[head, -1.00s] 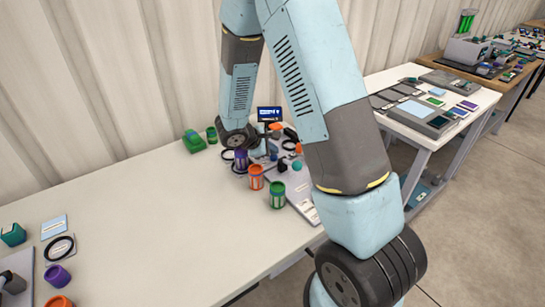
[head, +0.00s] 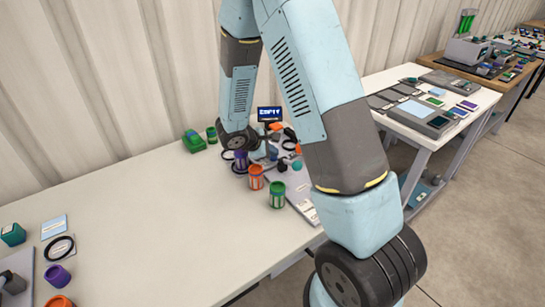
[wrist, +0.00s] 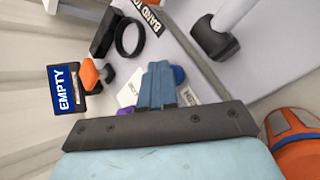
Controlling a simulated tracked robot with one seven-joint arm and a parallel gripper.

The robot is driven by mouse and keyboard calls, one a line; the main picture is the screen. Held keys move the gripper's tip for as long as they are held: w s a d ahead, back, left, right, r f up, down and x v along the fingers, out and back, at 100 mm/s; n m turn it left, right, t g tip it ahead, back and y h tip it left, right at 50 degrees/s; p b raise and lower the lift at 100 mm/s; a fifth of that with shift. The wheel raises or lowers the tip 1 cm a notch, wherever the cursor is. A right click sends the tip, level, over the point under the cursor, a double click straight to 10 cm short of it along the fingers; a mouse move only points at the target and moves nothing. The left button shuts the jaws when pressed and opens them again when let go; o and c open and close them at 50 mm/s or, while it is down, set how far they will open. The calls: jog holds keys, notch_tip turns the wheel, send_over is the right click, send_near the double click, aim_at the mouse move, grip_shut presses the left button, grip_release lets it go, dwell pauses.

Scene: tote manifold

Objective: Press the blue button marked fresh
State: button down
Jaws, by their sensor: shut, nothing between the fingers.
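My gripper (wrist: 158,68) is shut and empty, its two blue fingers together over a pale panel in the wrist view. In the head view it is small and partly hidden behind my arm. A blue-purple rounded piece (wrist: 179,75) shows just right of the fingertips, mostly covered by them. I cannot tell if it is the fresh button or if the fingers touch it. No "fresh" marking can be read. A small display (wrist: 66,90) reads EMPTY; it also stands at the back of the panel in the head view (head: 269,114).
An orange-topped knob (wrist: 90,74), a black ring (wrist: 129,37) and a grey post with a dark foot (wrist: 215,40) surround the fingers. Orange (head: 256,177) and green (head: 277,195) canisters stand in front of the panel. The white table's middle (head: 150,215) is clear.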

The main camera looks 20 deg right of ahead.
aim_at(273, 158)
jog(key=shift+r, duration=0.9)
jog(key=shift+r, duration=2.5)
jog(key=shift+r, duration=0.1)
jog(key=s+d+r+m+g+y, duration=0.1)
jog(key=s+d+r+m+y, duration=0.25)
jog(key=s+r+m, duration=0.75)
jog(key=s+a+r+m+t+y, duration=0.2)
jog(key=s+r+y, duration=0.3)
jog(key=s+r, duration=0.9)
jog(key=s+a, duration=0.1)
jog(key=s, duration=0.1)
jog(key=shift+s+m+t, duration=0.35)
jog(key=shift+m+t, duration=0.05)
